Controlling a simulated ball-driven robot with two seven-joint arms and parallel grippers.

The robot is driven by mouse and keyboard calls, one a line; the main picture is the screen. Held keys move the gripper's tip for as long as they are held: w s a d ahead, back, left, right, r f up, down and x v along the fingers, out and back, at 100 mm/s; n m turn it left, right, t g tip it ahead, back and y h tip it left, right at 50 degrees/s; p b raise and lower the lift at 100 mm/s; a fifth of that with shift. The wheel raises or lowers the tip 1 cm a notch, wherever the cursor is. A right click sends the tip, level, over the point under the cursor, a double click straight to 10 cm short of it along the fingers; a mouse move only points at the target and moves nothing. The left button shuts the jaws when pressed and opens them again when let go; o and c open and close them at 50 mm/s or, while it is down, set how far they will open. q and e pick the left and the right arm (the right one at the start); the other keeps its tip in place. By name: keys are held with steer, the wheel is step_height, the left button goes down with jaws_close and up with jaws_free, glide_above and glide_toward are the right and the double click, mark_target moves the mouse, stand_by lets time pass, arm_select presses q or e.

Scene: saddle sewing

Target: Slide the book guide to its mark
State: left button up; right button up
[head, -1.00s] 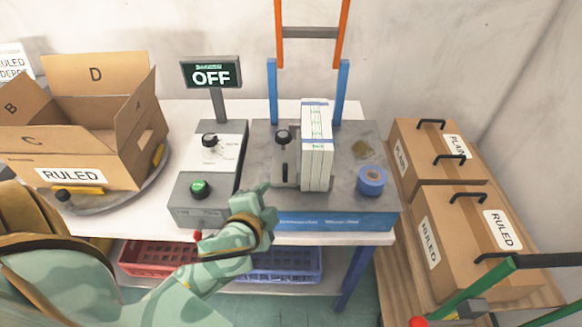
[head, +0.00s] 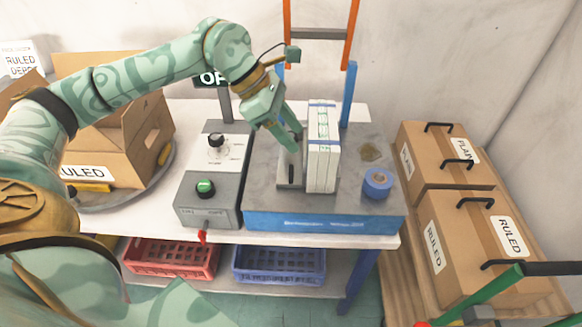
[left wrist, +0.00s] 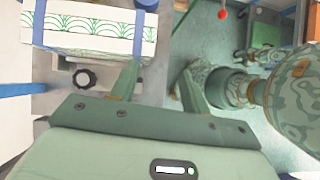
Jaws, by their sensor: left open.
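The book guide (head: 286,178) is a grey piece with a dark slot on the sewing table (head: 262,195), close against the left side of an upright white book stack (head: 322,150). The stack has blue bands and green patterns, and also shows at the top of the left wrist view (left wrist: 95,28). My left gripper (head: 294,140) is open, pointing down over the guide, and hides its upper part. In the left wrist view, a black knob (left wrist: 85,79) lies left of my open fingers (left wrist: 158,78), not between them. I cannot make out the guide's mark. My right gripper is out of view.
A control box with a green button (head: 205,187) stands left of the sewing table. Blue tape (head: 378,182) lies to the right. An orange and blue frame (head: 348,75) rises behind. An open carton (head: 130,140) is at left; closed cartons (head: 465,230) are at right.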

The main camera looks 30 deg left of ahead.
mark_target(291, 168)
arm_select(q)
steer(key=a+n+y, duration=0.1)
steer(key=a+y, duration=0.2)
steer(key=a, duration=0.4)
steer(key=shift+g, duration=0.3)
steer(key=b+x, duration=0.1)
steer(key=x, duration=0.4)
steer(key=b+x, duration=0.1)
steer(key=x, duration=0.4)
steer(key=d+b+x, duration=0.1)
steer(key=x, duration=0.4)
steer(key=shift+s+d+r, duration=0.1)
steer(key=shift+s+r, duration=0.05)
